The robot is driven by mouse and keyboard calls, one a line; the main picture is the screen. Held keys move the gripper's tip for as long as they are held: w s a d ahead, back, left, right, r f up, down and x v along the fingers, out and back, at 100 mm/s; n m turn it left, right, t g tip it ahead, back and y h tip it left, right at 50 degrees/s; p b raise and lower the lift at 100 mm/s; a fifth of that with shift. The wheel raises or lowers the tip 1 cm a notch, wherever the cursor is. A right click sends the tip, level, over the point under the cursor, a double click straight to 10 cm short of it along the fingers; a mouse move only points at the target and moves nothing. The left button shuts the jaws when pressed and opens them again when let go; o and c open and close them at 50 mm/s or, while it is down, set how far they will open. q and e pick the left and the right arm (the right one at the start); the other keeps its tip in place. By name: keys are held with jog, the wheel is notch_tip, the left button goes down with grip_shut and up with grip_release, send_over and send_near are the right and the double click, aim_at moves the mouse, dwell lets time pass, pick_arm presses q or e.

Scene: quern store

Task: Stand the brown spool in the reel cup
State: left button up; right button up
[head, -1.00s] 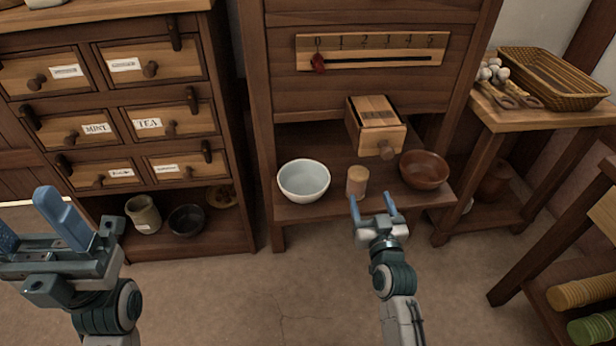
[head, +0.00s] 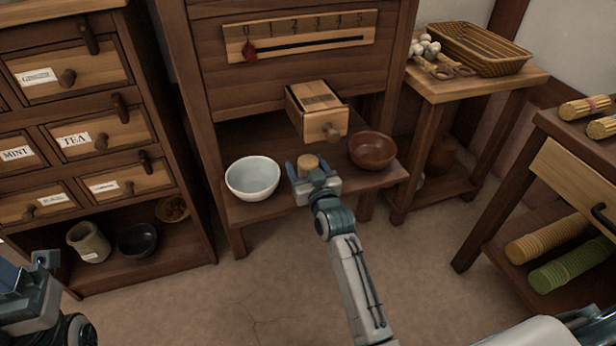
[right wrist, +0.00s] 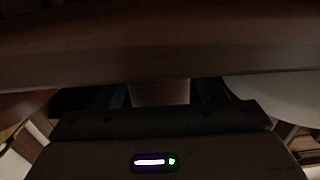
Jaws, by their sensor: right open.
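A small tan-brown cylinder (head: 308,161) stands on the low shelf of the middle cabinet, between a white bowl and a brown bowl. It may be the brown spool; its lower part is hidden by my right gripper (head: 311,175). That gripper is open, low at the shelf front, with its fingers either side of the cylinder. The dark right wrist view shows a brownish body (right wrist: 158,92) between the fingers. I cannot tell whether they touch it. My left gripper (head: 18,275) is cut off at the lower left, away from the shelf. I cannot make out a reel cup for certain.
The white bowl (head: 252,178) and brown bowl (head: 372,150) flank the right gripper closely. Ribbed yellow (head: 545,240) and green (head: 570,268) rolls lie on the right stand's lower shelf. The floor in front is clear.

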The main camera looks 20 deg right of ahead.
jog(key=shift+w, duration=0.15)
jog(key=c, duration=1.1)
jog(key=shift+r, duration=0.15)
